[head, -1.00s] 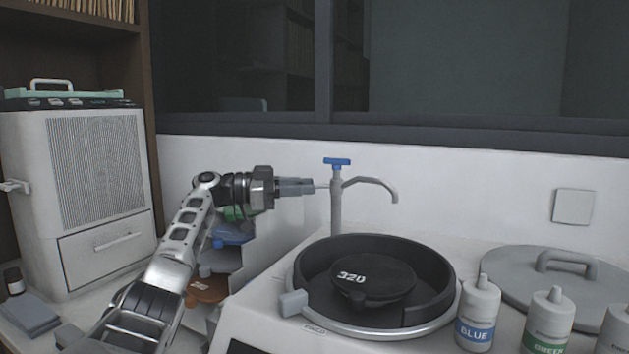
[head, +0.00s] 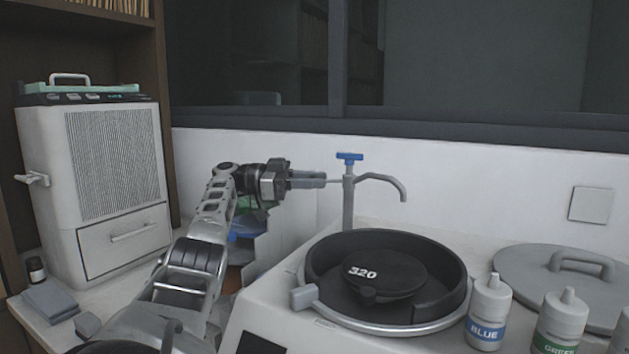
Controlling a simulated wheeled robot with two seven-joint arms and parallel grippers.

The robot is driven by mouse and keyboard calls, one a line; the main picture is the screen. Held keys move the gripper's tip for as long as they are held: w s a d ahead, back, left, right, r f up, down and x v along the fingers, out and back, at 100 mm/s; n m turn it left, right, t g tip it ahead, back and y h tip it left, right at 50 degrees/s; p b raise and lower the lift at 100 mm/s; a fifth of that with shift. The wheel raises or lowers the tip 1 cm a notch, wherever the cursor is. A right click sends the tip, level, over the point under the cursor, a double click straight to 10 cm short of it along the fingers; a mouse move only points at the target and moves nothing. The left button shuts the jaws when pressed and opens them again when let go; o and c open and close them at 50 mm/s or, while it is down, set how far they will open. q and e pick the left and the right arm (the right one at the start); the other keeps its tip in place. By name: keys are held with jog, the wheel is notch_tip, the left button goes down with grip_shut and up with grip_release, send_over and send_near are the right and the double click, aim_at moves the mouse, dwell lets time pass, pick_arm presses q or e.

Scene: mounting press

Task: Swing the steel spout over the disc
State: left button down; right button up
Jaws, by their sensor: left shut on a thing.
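The steel spout (head: 385,180) curves out to the right from an upright grey post (head: 348,205) with a blue tap handle (head: 349,157) on top. Its tip points down and shows above the back rim of the bowl in the picture, not in front of the disc. The black disc (head: 392,268), marked 320, lies inside the round black bowl (head: 456,290). My left gripper (head: 325,180) is shut on a thin rod (head: 336,183) on the left side of the post, opposite the spout. The fingertips hide part of the rod. My right gripper is not in view.
A grey lid (head: 520,275) with a handle lies right of the bowl. A blue-labelled bottle (head: 488,315) and a green-labelled bottle (head: 560,325) stand at the front right. A white cabinet unit (head: 95,190) stands at the left. A white wall is close behind the post.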

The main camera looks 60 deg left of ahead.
pick_arm(q)
jog(key=c, duration=1.3)
grip_release()
jog(key=shift+f, duration=0.1)
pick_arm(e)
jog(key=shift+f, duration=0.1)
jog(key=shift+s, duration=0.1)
pick_arm(q)
jog(key=shift+r, duration=0.6)
notch_tip(320, 180, up, 2)
jog(key=shift+r, duration=0.15)
jog(key=s+d+r+b, duration=0.7)
jog(key=d+r, duration=0.2)
jog(key=d, duration=0.2)
jog(key=shift+s+d+r, duration=0.3)
jog(key=shift+s+d, duration=0.05)
jog(key=shift+s, duration=0.05)
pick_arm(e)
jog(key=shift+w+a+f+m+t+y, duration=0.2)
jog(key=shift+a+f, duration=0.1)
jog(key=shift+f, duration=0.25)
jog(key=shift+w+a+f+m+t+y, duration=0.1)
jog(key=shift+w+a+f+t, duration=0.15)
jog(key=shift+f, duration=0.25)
pick_arm(q)
jog(key=shift+c, duration=0.3)
